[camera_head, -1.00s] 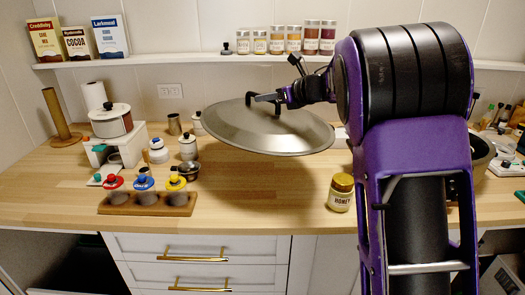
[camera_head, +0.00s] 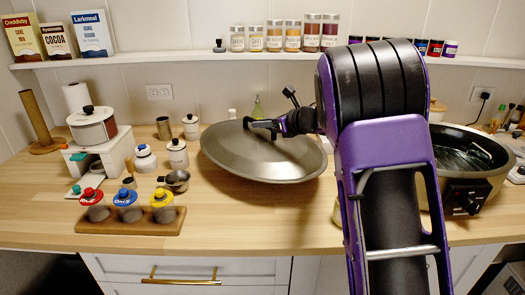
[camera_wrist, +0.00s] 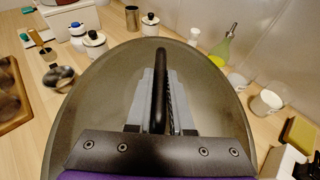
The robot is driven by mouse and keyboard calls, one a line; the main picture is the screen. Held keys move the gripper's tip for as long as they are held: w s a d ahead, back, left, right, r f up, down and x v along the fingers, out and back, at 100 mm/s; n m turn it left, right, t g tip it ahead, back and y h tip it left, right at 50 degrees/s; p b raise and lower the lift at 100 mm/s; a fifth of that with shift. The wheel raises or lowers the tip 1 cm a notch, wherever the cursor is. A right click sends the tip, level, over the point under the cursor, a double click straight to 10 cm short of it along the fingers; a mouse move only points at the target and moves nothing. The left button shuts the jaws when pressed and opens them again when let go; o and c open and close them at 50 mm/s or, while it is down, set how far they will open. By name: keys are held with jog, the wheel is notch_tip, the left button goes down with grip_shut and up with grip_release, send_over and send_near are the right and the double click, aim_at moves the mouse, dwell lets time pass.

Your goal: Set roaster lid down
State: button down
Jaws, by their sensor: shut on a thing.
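The roaster lid (camera_head: 235,160) is a large grey metal oval with a dark loop handle. My gripper (camera_head: 262,126) is shut on its handle. In the wrist view the handle (camera_wrist: 160,85) stands between my fingers and the lid (camera_wrist: 85,110) fills the middle. The lid is slightly tilted, low over the wooden counter; I cannot tell whether its near edge touches. The roaster base (camera_head: 490,185), a dark open pot with a control box, stands at the right, partly behind my arm.
A rack of three colored-lid jars (camera_head: 128,212), a small pan (camera_head: 174,180) and white canisters (camera_head: 178,153) stand left of the lid. A green bottle (camera_wrist: 222,48) is behind it. The honey jar (camera_head: 337,212) is mostly hidden by my arm.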

aim_at(286, 146)
notch_tip(286, 146, down, 8)
jog(key=shift+r+b, duration=0.25)
jog(key=shift+b, duration=0.2)
jog(key=c, duration=0.8)
grip_release()
jog(key=shift+f, duration=0.1)
jog(key=v, duration=1.2)
jog(key=shift+d, duration=0.1)
